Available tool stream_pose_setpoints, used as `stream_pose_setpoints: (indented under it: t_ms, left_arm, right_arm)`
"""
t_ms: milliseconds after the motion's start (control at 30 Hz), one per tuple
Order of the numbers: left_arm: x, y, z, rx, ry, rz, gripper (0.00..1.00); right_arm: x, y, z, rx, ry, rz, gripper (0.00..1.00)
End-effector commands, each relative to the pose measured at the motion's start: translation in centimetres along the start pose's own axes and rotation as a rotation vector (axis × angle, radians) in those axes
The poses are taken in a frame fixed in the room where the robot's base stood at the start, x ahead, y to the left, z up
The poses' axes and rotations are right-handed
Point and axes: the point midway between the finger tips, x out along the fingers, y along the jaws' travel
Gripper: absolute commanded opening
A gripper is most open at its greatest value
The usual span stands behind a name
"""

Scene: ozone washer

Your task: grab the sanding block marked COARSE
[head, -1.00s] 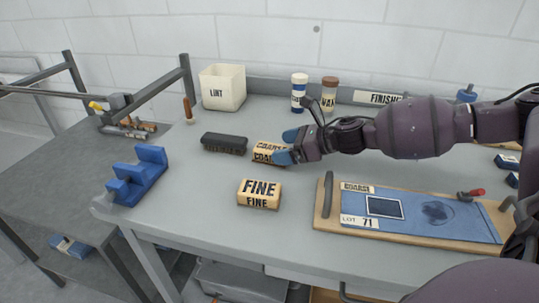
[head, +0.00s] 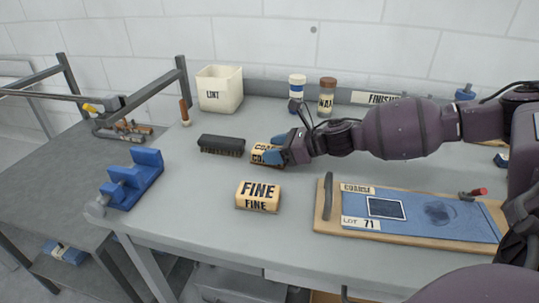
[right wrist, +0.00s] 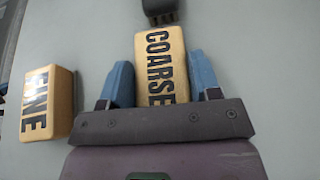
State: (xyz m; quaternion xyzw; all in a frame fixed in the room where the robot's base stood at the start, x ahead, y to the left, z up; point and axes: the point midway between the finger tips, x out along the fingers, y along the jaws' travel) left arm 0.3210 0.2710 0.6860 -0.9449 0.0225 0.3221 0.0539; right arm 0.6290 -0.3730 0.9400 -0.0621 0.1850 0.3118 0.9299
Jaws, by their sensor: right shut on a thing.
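The tan sanding block marked COARSE (head: 261,151) is on the grey bench right of the dark brush, partly hidden by my right gripper (head: 274,149). In the right wrist view the COARSE block (right wrist: 163,55) lies between the two blue fingers of my right gripper (right wrist: 161,78), its lettering facing the camera. The right gripper is shut on it. The block looks to be still at bench level. A similar tan block marked FINE (head: 258,196) lies nearer the front edge; it shows left of the gripper in the right wrist view (right wrist: 47,103). My left gripper is not in view.
A dark brush (head: 221,145) lies left of the COARSE block. A wooden board (head: 327,217) with a blue sheet lies front right. A LINT bin (head: 219,90) and two jars (head: 327,97) stand behind. A blue stepped holder (head: 133,180) is at the left edge.

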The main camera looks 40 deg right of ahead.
Motion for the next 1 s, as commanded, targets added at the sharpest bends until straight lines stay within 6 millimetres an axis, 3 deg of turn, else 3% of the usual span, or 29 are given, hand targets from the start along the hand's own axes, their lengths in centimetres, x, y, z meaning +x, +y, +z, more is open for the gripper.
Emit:
stream_pose_setpoints:
  t_ms: [367, 467, 667, 1000]
  left_arm:
    - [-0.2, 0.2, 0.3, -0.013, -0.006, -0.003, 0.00]
    - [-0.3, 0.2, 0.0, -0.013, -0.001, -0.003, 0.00]
    - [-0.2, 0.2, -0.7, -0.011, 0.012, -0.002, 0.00]
    - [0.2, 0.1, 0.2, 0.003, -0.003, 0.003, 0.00]
  right_arm:
    - [-0.3, 0.0, 0.8, -0.002, -0.002, 0.000, 0.31]
    - [-0.8, 0.0, 1.9, -0.005, -0.002, 0.000, 0.31]
    - [-2.5, -0.1, 6.2, -0.010, -0.005, -0.002, 0.31]
    - [-4.5, -0.1, 11.2, -0.006, -0.001, 0.000, 0.31]
